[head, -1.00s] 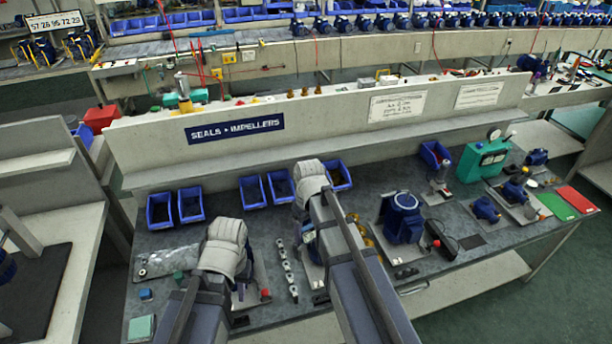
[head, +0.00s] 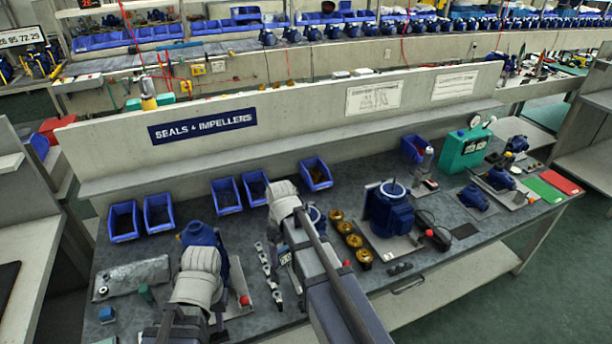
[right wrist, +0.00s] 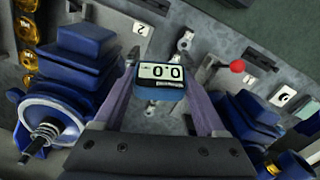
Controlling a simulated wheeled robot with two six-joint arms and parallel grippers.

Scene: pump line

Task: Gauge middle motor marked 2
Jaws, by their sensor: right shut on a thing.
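My right gripper (right wrist: 162,112) is shut on a blue gauge (right wrist: 158,78) whose display reads 0.0. The gauge also shows in the head view (head: 286,258), left of the middle motor. The middle motor (right wrist: 62,112) is blue, with a shaft on its round face, and stands apart from the gauge at the left of the wrist view. A card marked 2 (right wrist: 141,28) lies near it. In the head view my right arm hides most of this motor (head: 315,216). Another blue motor (head: 198,236) stands behind my left arm (head: 198,275), whose fingers are hidden.
A third blue motor (head: 390,210) stands right of several brass parts (head: 353,241). Blue bins (head: 124,221) line the bench back. A teal device (head: 463,152) stands at the right.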

